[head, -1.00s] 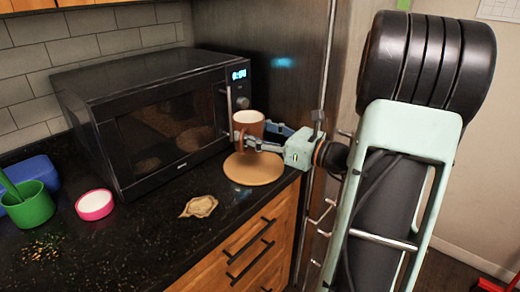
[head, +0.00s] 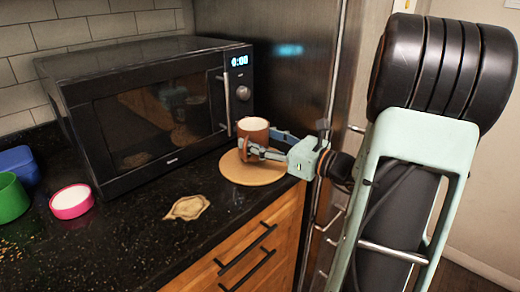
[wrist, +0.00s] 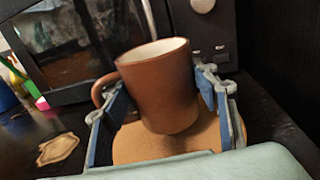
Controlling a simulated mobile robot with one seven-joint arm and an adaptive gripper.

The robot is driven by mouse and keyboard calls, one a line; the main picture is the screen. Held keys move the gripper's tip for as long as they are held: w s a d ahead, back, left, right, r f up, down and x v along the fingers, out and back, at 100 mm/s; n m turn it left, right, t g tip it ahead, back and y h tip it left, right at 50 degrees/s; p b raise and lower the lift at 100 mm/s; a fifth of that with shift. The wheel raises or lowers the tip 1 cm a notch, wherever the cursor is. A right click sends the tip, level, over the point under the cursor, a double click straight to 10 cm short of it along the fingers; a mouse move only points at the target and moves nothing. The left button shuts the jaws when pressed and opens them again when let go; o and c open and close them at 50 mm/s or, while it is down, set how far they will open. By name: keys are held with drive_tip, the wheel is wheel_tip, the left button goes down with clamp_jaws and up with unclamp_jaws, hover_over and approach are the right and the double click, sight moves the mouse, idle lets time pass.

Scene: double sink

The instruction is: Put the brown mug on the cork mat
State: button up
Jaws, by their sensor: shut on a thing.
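The brown mug (head: 254,130) has a white inside and is upright in the head view. My gripper (head: 264,148) is shut on its sides. In the wrist view the mug (wrist: 160,85) sits between the two blue finger pads, with its handle to the left. The round cork mat (head: 252,175) lies on the black counter at the right end, in front of the microwave. The mug is over the far part of the mat; I cannot tell whether its base touches it. The mat also shows below the mug in the wrist view (wrist: 150,150).
A black microwave (head: 150,115) stands just behind and left of the mat. A tan, crumpled flat item (head: 187,208), a pink-rimmed white bowl (head: 71,202) and a green cup (head: 10,198) are to the left. A steel fridge side (head: 290,80) rises behind. The counter's front edge is close.

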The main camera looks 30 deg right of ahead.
drive_tip(key=shift+f+b, duration=0.55)
drive_tip(key=shift+f, duration=0.4)
drive_tip(key=shift+f, duration=0.2)
drive_tip(key=o, duration=1.4)
drive_tip(key=shift+r, duration=0.15)
drive_tip(key=shift+s+d, duration=0.15)
drive_tip(key=shift+s, duration=0.1)
drive_tip(key=p+v, duration=0.2)
drive_tip(key=v, duration=0.9)
drive_tip(key=shift+s, duration=0.25)
drive_tip(key=shift+d, duration=0.1)
